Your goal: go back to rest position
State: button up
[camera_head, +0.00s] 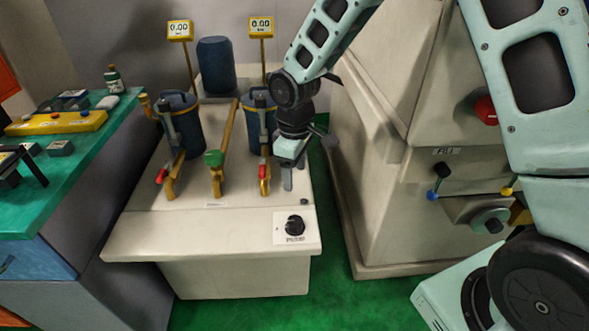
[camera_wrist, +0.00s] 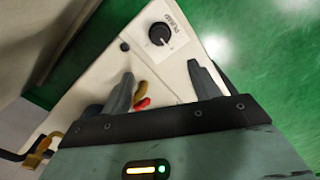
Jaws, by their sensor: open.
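My gripper (camera_head: 288,172) is in front of the right blue canister of the cream pump unit, above the unit's top. In the wrist view its two grey fingers (camera_wrist: 162,92) are spread apart with nothing held between them. Past the fingertips, the wrist view shows the black pump knob (camera_wrist: 159,34) on its white label plate. The same knob (camera_head: 295,225) is on the sloped front of the unit in the head view, below my gripper. A red-tipped lever (camera_wrist: 143,103) shows between the fingers, partly hidden by the left finger.
A green-topped bench (camera_head: 70,170) stands left. A large cream machine (camera_head: 385,215) stands right, close to my arm. Green floor (camera_head: 330,285) shows in front.

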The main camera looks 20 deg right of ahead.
jog(key=s+a+r, duration=0.2)
jog(key=s+r, duration=0.1)
jog(key=s, duration=0.6)
jog(key=s+a+r+m, duration=0.1)
jog(key=s+r, duration=0.3)
jog(key=s, duration=0.4)
jog(key=s+a+r, duration=0.3)
jog(key=s+r, duration=0.1)
jog(key=s, duration=0.5)
jog(key=shift+s+r+m+y, duration=0.25)
jog(key=shift+s+m+y, duration=0.05)
jog(key=shift+s, duration=0.05)
